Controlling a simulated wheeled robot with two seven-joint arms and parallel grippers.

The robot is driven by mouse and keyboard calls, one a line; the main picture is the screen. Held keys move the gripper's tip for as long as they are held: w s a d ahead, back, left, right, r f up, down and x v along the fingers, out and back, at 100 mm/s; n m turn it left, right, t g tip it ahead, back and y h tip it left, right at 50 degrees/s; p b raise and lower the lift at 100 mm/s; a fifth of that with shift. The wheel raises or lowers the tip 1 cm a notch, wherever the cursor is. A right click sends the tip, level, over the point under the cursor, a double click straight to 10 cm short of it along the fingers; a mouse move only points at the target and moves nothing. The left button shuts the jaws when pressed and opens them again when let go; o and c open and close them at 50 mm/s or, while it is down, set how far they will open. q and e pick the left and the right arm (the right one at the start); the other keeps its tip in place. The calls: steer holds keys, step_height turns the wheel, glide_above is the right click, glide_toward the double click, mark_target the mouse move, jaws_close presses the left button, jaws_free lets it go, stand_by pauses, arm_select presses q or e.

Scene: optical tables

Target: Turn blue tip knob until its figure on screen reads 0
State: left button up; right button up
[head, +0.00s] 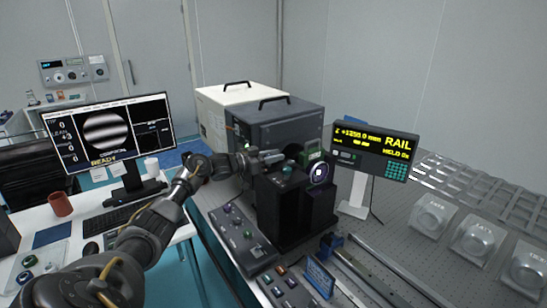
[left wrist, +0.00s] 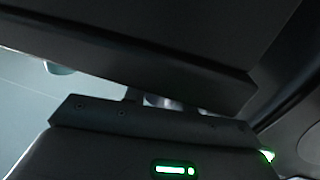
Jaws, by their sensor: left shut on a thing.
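The monitor (head: 107,133) at the left shows a striped round picture. Its tip figure reads 0, a lean figure reads +3, another reads 0, and READY stands below. My left gripper (head: 274,157) reaches in from the left to the top of the black optical mount (head: 296,205). It is shut at the knob there; the blue tip knob itself is hidden by the fingers. A small teal-green knob (head: 288,170) shows just below the fingertips, apart from them. The left wrist view is mostly dark surfaces with a lit green bar, and shows no knob. My right gripper is out of view.
A dark grey box (head: 279,125) and a cream box (head: 225,101) stand behind the mount. A RAIL display (head: 375,150) stands to its right. A control box with knobs (head: 240,235) lies in front. Clear domed cases (head: 433,215) stand at right.

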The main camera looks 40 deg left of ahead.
arm_select(q)
steer(key=o, duration=0.7)
steer(key=shift+a, duration=0.1)
steer(key=shift+s+a+f, duration=0.1)
steer(key=shift+s+a, duration=0.05)
steer(key=shift+s, duration=0.15)
steer(key=b+v, duration=0.3)
steer(key=v, duration=0.7)
steer(key=shift+s+b, duration=0.1)
steer(key=shift+b, duration=0.25)
